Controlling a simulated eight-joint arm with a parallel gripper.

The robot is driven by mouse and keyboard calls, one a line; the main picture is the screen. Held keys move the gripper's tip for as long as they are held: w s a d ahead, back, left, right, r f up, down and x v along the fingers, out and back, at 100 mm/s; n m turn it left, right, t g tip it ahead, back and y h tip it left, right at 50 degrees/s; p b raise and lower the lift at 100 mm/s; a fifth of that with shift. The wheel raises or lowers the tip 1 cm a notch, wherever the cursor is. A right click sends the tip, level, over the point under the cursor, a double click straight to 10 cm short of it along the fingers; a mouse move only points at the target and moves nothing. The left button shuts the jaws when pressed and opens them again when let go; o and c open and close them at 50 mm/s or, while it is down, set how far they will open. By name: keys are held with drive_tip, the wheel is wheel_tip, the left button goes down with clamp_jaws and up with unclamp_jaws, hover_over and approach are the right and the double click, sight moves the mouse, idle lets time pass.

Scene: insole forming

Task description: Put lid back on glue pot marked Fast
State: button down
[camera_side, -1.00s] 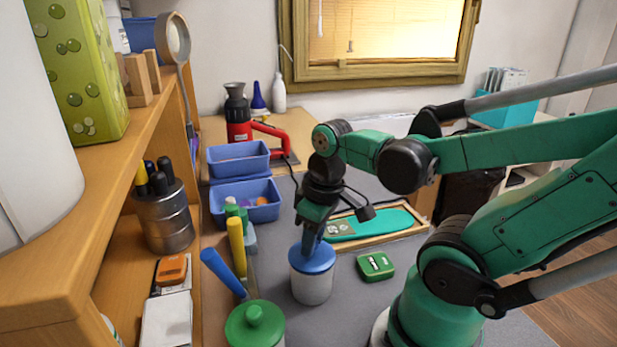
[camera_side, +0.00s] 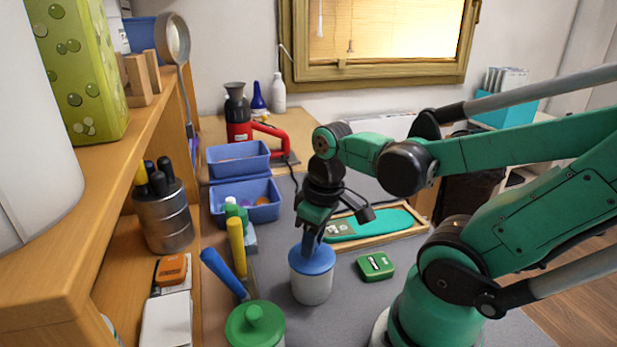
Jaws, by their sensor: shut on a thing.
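A white pot (camera_side: 312,287) with a blue lid (camera_side: 313,259) stands on the grey work surface in the centre. The lid sits on the pot's rim. My gripper (camera_side: 312,243) reaches down onto the top of the lid and is shut on it, most likely on its knob, which the fingers hide. A second pot with a green lid (camera_side: 255,326) stands at the front, its lower part cut off by the frame edge. No marking such as "Fast" can be read on either pot.
A small green box (camera_side: 375,266) lies right of the blue-lidded pot. A teal insole (camera_side: 370,224) lies in a wooden tray behind it. Blue bins (camera_side: 262,213), a yellow-handled tool (camera_side: 237,246) and a blue-handled tool (camera_side: 223,272) stand to the left, beside a wooden shelf.

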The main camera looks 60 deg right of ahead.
idle(0.4)
drive_tip(key=shift+c, duration=0.4)
unclamp_jaws()
drive_tip(key=shift+r, duration=0.1)
drive_tip(key=shift+r, duration=2.35)
clamp_jaws()
drive_tip(key=shift+f, duration=0.1)
